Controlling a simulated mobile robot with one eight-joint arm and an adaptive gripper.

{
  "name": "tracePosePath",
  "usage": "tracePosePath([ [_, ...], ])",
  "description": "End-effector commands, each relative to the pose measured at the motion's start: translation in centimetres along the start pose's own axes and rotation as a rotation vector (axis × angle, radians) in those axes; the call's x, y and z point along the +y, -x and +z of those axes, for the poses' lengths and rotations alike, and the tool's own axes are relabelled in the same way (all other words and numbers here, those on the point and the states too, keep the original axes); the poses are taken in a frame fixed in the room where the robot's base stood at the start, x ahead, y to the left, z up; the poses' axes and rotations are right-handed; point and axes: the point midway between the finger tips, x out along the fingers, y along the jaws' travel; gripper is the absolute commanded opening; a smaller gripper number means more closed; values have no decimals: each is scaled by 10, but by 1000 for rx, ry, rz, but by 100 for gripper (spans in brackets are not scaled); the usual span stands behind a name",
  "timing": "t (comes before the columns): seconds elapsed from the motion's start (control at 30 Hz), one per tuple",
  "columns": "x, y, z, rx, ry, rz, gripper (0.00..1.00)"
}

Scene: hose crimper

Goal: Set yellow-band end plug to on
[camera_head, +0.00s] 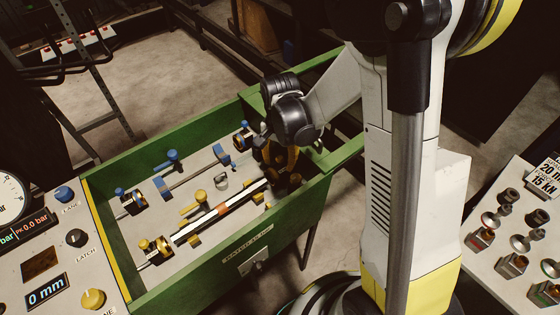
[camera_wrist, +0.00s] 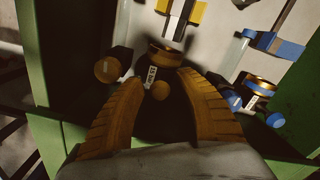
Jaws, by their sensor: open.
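My gripper (camera_head: 275,155) reaches into the far right end of the green trough, its fingers pointing down. In the wrist view my gripper (camera_wrist: 163,80) is open, with a brown finger on each side of a brass and black end plug (camera_wrist: 165,55) that bears a small white label. The plug is in line with a yellow clamp (camera_wrist: 181,11); its own band colour is not clear, and its lower part is in shadow. I cannot tell whether the fingers touch it. In the head view the gripper hides this end, while a yellow-banded plug (camera_head: 151,249) shows at the near left end.
A blue-banded plug (camera_wrist: 256,86) stands right of the right finger. A brass knob (camera_wrist: 108,70) is close to the left finger. The green trough wall (camera_head: 240,240) encloses the hose lanes. A control panel (camera_head: 65,240) stands left and a fittings table (camera_head: 490,262) right.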

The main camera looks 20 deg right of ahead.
Motion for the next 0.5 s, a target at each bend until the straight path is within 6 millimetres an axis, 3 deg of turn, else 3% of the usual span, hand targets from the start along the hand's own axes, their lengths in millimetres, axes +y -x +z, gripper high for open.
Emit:
tracePosePath([
  [0.03,0,0,0,0,0,0,24],
  [0.1,0,0,0,0,0,0,3],
  [0.13,0,0,0,0,0,0,0],
  [0.37,0,0,0,0,0,0,0],
  [0.5,-6,0,10,0,4,-1,0],
])
